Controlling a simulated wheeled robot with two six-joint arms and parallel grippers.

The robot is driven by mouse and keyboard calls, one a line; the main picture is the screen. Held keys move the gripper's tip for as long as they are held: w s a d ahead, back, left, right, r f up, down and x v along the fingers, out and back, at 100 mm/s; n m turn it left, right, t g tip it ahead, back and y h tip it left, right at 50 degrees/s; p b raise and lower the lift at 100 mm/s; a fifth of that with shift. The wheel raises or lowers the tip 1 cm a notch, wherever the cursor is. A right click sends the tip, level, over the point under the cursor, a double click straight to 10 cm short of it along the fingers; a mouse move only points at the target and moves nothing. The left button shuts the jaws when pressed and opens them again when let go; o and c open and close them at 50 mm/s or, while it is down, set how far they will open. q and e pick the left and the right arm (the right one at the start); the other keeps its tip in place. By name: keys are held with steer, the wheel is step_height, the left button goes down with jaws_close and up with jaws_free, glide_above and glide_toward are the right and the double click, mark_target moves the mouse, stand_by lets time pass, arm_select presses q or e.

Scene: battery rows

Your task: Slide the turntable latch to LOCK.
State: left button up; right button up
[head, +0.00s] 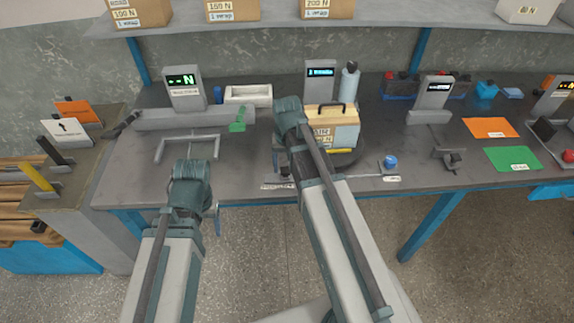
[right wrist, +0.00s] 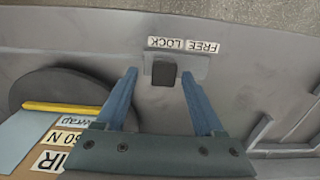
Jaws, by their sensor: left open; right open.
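The turntable latch shows in the right wrist view as a grey plate with a black knob (right wrist: 164,75). Upside-down LOCK and FREE labels (right wrist: 183,45) lie along it, LOCK on the left. The knob stands at the plate's left part, beside the LOCK label. My right gripper (right wrist: 161,103) is open, its blue fingers apart on either side of the knob; contact cannot be told. The dark round turntable (right wrist: 35,88) carries a cardboard box (head: 340,130). In the head view my right gripper (head: 281,162) points down at the bench edge. My left gripper (head: 214,212) is largely hidden by its arm.
A grey U-shaped bracket (head: 187,138) stands on the bench left of the right gripper. A green part (head: 238,121), a white tray (head: 248,94) and a bottle (head: 349,80) stand behind. A blue knob (head: 390,162) is to the right. Bare bench lies around the bracket.

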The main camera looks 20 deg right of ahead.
mark_target(287, 169)
step_height(287, 169, up, 14)
steer(key=p, duration=1.3)
steer(key=shift+p, duration=0.3)
steer(key=shift+f, duration=0.15)
steer(key=s+a+n+h, duration=0.1)
steer(key=s+a+n, duration=0.6)
steer(key=s+a, duration=0.6)
steer(key=a, duration=0.2)
steer(key=shift+a+f, duration=0.15)
steer(key=shift+a, duration=0.25)
steer(key=shift+s+d, duration=0.1)
